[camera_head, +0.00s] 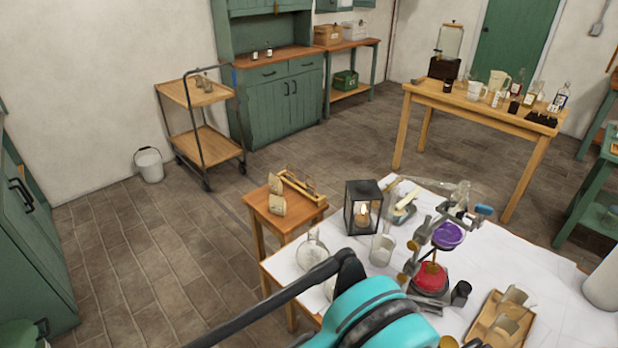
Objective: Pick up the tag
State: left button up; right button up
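Two small beige tag-like pieces stand on the small wooden side table (287,221). One tag-like piece (276,184) is farther back and the other tag-like piece (277,206) is nearer. They are too small for any writing to be read, and I cannot tell which is the task's tag. A brass-coloured rack (302,185) stands beside them. A dark and teal part of my arm crosses the bottom middle, in front of the white-topped table. No fingertips of either gripper show, and nothing visible touches the tag-like pieces.
The white-topped table (545,275) holds a black lantern (362,207), glassware, a stand with a purple vessel (448,236) and a wooden tray (500,318). A trolley (203,120), bucket (149,164) and bottle-laden wooden table (425,95) stand farther back. The floor at left is clear.

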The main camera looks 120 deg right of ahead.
aim_at(291, 176)
jog(key=z, duration=3.8)
jog(key=i+j, duration=0.25)
jog(key=j, duration=0.2)
jog(key=i+j, duration=0.2)
jog(key=j, duration=0.2)
jog(key=i+j, duration=0.25)
jog(key=j, duration=0.2)
jog(key=i+j, duration=0.25)
jog(key=j, duration=0.15)
jog(key=i+j, duration=0.1)
jog(key=i, duration=0.35)
jog(key=i+j, duration=0.1)
jog(key=i, duration=0.4)
jog(key=i+l, duration=0.3)
jog(key=i+u, duration=0.05)
jog(key=i, duration=0.05)
